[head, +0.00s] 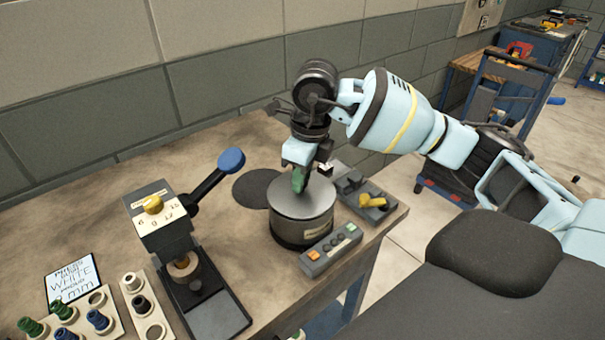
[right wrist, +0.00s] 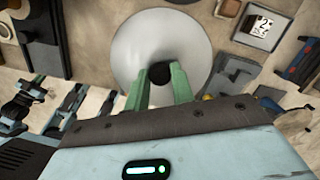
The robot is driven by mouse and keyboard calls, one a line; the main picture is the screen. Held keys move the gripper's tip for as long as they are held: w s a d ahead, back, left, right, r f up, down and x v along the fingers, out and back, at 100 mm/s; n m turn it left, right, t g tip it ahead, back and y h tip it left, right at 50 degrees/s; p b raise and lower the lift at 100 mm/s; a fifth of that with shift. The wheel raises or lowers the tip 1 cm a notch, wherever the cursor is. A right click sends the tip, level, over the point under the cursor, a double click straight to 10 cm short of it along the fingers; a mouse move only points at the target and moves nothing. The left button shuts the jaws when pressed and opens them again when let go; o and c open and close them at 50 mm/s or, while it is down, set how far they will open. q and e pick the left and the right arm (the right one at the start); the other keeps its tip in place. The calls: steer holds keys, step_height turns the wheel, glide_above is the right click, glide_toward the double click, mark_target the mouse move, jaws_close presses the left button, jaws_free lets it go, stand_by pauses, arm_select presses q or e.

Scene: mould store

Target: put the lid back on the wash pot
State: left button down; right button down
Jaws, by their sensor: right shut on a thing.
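The wash pot (head: 303,226) is a squat metal pot with a dark base, standing near the right end of the bench. Its round grey lid (head: 315,204) lies level over the pot's mouth; I cannot tell whether it touches the rim all round. My right gripper (head: 299,182) points down at the middle of the lid. In the right wrist view the lid (right wrist: 135,45) fills the upper middle, and the green fingers of my right gripper (right wrist: 161,82) are shut on its black knob (right wrist: 160,70). The fingers hide part of the knob. My left gripper is out of view.
A dark round mat (head: 257,188) lies bare left of the pot. A control box (head: 331,249) stands close in front, and a grey fixture with a yellow part (head: 372,201) to the right. A lever press (head: 163,220) stands left, its blue-knobbed handle reaching toward the mat.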

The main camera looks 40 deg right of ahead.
steer(key=c, duration=0.6)
jaws_free()
steer(key=shift+r, duration=0.1)
steer(key=shift+r+p, duration=1.5)
steer(key=shift+r, duration=1.9)
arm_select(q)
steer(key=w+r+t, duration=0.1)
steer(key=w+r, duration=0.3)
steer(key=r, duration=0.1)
arm_select(e)
jaws_close()
